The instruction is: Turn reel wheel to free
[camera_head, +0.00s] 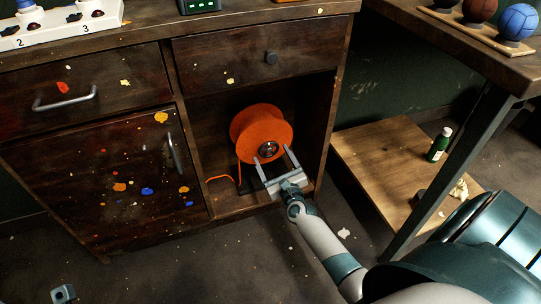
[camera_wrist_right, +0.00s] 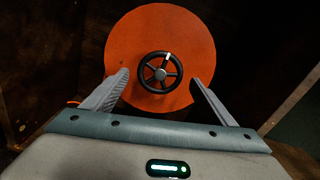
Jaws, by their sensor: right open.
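An orange reel (camera_head: 258,128) stands in the open lower compartment of the dark wooden cabinet, with an orange cord running off it to the left. Its small wheel (camera_head: 267,149) sits at the middle of the near face. In the right wrist view the wheel (camera_wrist_right: 161,72) is black with several spokes and one white mark near the top of its rim. My right gripper (camera_head: 275,160) is open in front of the reel. In the wrist view its fingers (camera_wrist_right: 160,80) stand apart on either side of the wheel, with no visible contact. My left gripper is not in view.
The cabinet side wall (camera_head: 322,120) stands close right of the reel. A closed door with a handle (camera_head: 172,152) is left, a drawer (camera_head: 262,58) above. A green bottle (camera_head: 438,145) stands on a low wooden shelf (camera_head: 375,165) at right. Open floor lies in front.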

